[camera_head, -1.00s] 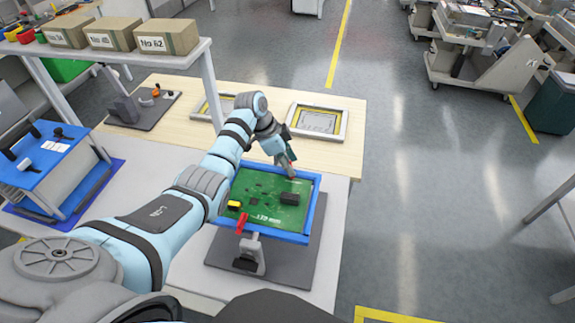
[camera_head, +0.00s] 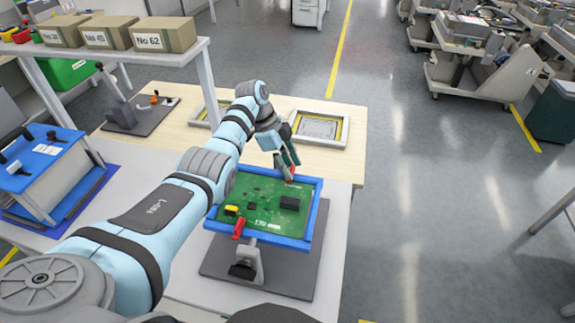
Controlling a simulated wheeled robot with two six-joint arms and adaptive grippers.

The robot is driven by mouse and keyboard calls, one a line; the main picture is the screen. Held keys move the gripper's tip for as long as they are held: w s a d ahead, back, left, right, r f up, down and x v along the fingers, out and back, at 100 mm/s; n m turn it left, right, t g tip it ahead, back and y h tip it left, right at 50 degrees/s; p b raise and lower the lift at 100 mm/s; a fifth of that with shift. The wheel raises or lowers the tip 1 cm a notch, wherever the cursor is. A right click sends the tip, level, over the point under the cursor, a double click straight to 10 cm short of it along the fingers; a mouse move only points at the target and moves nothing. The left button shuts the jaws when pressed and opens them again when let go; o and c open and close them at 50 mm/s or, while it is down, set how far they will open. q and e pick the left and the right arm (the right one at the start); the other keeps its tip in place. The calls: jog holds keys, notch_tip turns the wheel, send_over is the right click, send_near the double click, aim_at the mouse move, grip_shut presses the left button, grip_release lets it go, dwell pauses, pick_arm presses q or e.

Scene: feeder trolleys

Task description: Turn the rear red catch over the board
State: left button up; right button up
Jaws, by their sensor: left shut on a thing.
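The green circuit board (camera_head: 264,208) lies in a blue frame (camera_head: 312,222) on a stand with a grey base (camera_head: 215,262). A red catch (camera_head: 239,228) is at the frame's front edge, left of the middle. The rear red catch (camera_head: 290,180) shows as a small red bit at the frame's rear edge, mostly hidden by my left gripper. My left gripper (camera_head: 286,172) reaches down over the rear edge and is shut on that catch. I cannot tell whether the catch lies over the board. My right gripper is not in view.
Boxes (camera_head: 163,34) sit on a shelf at upper left. A blue fixture (camera_head: 38,155) stands at left. Two yellow-edged frames, one at right (camera_head: 320,128), and a grey clamp stand (camera_head: 125,115) lie on the wooden table behind. Open floor lies to the right.

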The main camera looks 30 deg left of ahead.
pick_arm(q)
jog(key=shift+d, duration=0.1)
jog(key=o, duration=1.2)
jog(key=shift+d, duration=0.1)
jog(key=shift+c, duration=0.2)
jog(key=shift+r, duration=0.1)
jog(key=v, duration=0.7)
jog(key=shift+a+r, duration=0.3)
jog(key=shift+r, duration=0.05)
